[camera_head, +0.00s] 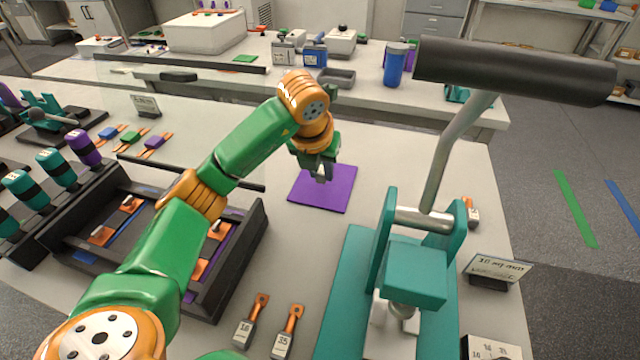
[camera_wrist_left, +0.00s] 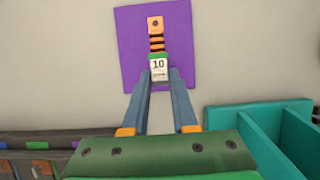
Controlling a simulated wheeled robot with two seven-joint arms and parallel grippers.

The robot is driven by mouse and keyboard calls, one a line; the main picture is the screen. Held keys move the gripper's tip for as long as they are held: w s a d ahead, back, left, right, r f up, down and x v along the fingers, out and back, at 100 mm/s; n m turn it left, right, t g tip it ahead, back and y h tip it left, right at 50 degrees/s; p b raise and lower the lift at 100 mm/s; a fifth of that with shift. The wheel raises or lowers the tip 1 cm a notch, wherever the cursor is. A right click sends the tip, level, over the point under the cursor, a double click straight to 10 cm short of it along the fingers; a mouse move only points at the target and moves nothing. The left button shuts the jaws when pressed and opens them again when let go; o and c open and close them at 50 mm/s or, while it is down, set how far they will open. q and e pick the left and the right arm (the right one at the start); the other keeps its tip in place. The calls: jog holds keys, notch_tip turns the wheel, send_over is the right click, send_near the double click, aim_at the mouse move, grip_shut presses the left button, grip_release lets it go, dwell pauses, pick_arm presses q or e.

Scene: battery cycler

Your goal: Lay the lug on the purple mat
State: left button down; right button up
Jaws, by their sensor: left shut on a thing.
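The purple mat (camera_head: 335,197) lies flat on the pale table, with my left gripper (camera_head: 322,176) over its back part. In the left wrist view, the left gripper (camera_wrist_left: 159,76) is shut on the lug (camera_wrist_left: 157,42), which has a copper tip, orange and black bands and a white label reading 10. The lug lies within the outline of the mat (camera_wrist_left: 182,25) in that view. I cannot tell whether it touches the mat. In the head view the lug is mostly hidden by the gripper. My right gripper is not in view.
A teal press (camera_head: 415,272) with a long dark handle (camera_head: 515,72) stands right of the mat. Two more lugs, marked 16 (camera_head: 250,322) and 35 (camera_head: 287,332), lie in front. A dark tray (camera_head: 250,250) is at the left. Bare table surrounds the mat.

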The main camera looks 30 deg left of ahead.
aim_at(318, 180)
pick_arm(q)
jog(key=x, duration=0.1)
jog(key=p+x, duration=0.1)
jog(key=x, duration=0.1)
jog(key=shift+s+a+f, duration=0.15)
jog(key=shift+a+f, duration=0.15)
jog(key=shift+f, duration=0.55)
jog(key=c, duration=0.7)
grip_release()
